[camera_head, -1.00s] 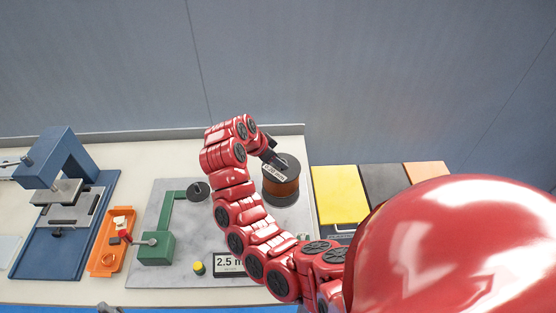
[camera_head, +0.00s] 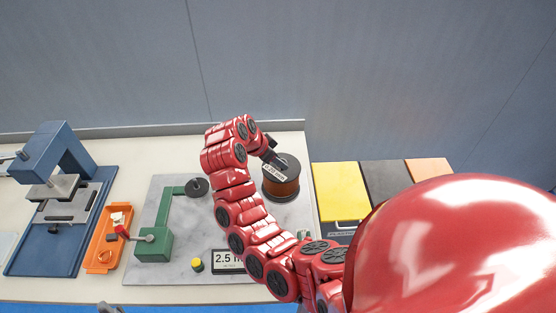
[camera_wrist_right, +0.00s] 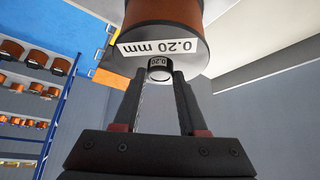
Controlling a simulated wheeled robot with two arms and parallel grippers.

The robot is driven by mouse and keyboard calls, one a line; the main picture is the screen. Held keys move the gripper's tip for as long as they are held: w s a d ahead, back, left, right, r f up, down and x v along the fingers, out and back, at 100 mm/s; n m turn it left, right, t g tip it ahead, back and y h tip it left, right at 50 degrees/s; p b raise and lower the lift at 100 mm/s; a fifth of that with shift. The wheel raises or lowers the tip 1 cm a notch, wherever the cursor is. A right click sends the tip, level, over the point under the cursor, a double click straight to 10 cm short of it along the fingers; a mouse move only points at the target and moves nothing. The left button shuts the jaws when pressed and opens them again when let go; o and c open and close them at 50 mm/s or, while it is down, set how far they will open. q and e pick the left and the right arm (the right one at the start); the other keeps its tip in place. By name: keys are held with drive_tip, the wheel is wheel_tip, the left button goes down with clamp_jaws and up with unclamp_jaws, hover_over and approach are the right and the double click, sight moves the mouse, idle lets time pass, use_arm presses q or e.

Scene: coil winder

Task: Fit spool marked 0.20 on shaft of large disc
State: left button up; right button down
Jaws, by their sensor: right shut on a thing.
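The spool marked 0.20 (camera_head: 281,185) has copper-coloured wire and dark flanges in the head view. It stands upright at the right part of the grey marble plate. In the right wrist view its label "0.20 mm" shows on the near flange (camera_wrist_right: 160,46). My right gripper (camera_wrist_right: 160,77) is shut on the small marked knob (camera_wrist_right: 157,68) at the spool's end. The large disc and its shaft are not clearly visible; the spool and my arm cover that area. I cannot tell whether the spool touches anything below.
A green winder arm (camera_head: 159,216) with a small dark disc (camera_head: 197,188) stands on the marble plate (camera_head: 195,238), left of my arm. A display reading 2.5 (camera_head: 228,260), an orange tray (camera_head: 104,258), a blue press (camera_head: 50,160) and a yellow bin (camera_head: 340,192) stand around.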

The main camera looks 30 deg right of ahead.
drive_tip(key=shift+f+b, duration=0.6)
drive_tip(key=shift+f, duration=0.05)
drive_tip(key=shift+c, duration=1.9)
unclamp_jaws()
drive_tip(key=shift+r, duration=0.1)
drive_tip(key=p+v, duration=0.9)
drive_tip(key=v, duration=0.8)
